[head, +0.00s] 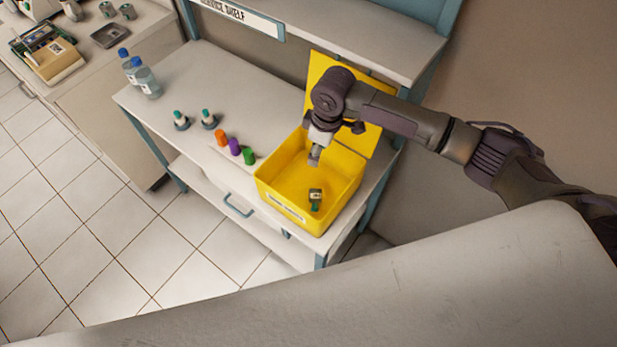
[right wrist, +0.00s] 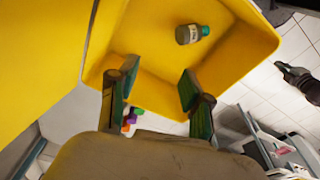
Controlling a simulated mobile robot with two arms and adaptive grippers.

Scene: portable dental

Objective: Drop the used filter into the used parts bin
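The yellow used parts bin (head: 277,190) stands on the right end of the bench with its lid raised at the back. A small grey cartridge with a green end and a pale label (head: 315,195), seemingly the used filter, lies on its side on the bin floor. It also shows in the right wrist view (right wrist: 189,34), apart from the fingers. My right gripper (head: 315,158) is over the bin opening. In the right wrist view its two fingers (right wrist: 156,88) are spread with nothing between them. My left gripper does not show.
Orange, purple and green caps (head: 234,146) stand left of the bin. Two green-topped items (head: 208,119) and clear blue-capped bottles (head: 147,82) are farther left on the bench (head: 205,80). The service shelf (head: 350,40) runs behind.

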